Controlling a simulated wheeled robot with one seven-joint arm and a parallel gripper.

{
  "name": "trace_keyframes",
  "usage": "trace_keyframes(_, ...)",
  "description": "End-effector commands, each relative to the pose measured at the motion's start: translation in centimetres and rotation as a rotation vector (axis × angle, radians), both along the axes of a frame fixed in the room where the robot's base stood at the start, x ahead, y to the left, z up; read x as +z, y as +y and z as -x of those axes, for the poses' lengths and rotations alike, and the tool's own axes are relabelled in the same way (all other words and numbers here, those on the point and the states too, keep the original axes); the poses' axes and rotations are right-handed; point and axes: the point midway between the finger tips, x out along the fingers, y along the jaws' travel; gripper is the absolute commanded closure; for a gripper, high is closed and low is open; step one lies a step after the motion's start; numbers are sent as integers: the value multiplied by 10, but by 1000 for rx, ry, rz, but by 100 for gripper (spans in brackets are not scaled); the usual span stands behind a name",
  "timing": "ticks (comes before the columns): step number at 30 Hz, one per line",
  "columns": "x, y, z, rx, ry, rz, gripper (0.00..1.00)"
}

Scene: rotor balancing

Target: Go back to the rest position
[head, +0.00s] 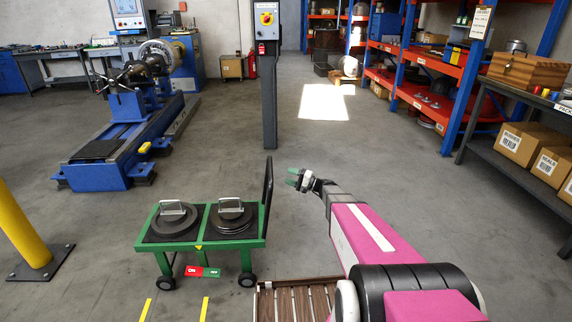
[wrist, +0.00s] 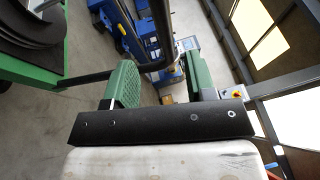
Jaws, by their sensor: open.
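My gripper (head: 294,179) is at the end of my pink arm, out in the air to the right of the green cart (head: 207,242). In the wrist view its two green fingers (wrist: 160,85) stand wide apart with nothing held between them. The cart carries two dark round weights with metal handles, a left one (head: 173,218) and a right one (head: 231,216). The cart's dark push handle (head: 268,190) stands just left of my gripper and also crosses behind the fingers in the wrist view (wrist: 155,62).
A blue balancing machine (head: 125,140) stands at the back left. A grey control post (head: 268,90) rises behind the cart. A yellow bollard (head: 22,228) is at the left. Orange and blue shelves (head: 435,75) and a bench with boxes (head: 505,155) line the right. The middle floor is clear.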

Motion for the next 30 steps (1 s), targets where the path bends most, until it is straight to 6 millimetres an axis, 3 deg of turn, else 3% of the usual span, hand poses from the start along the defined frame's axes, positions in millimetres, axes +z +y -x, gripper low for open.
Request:
trace_keyframes(5, -3, 14, 29, 61, 34, 121, 49)
trace_keyframes(10, -14, 29, 77, 158, 92, 348, 49)
trace_keyframes(16, -32, 28, 140, 260, 167, 677, 49)
trace_keyframes(23, -43, -1, 208, 332, 235, 1083, 49)
trace_keyframes(30, -37, -49, 263, 350, 270, 1489, 49)
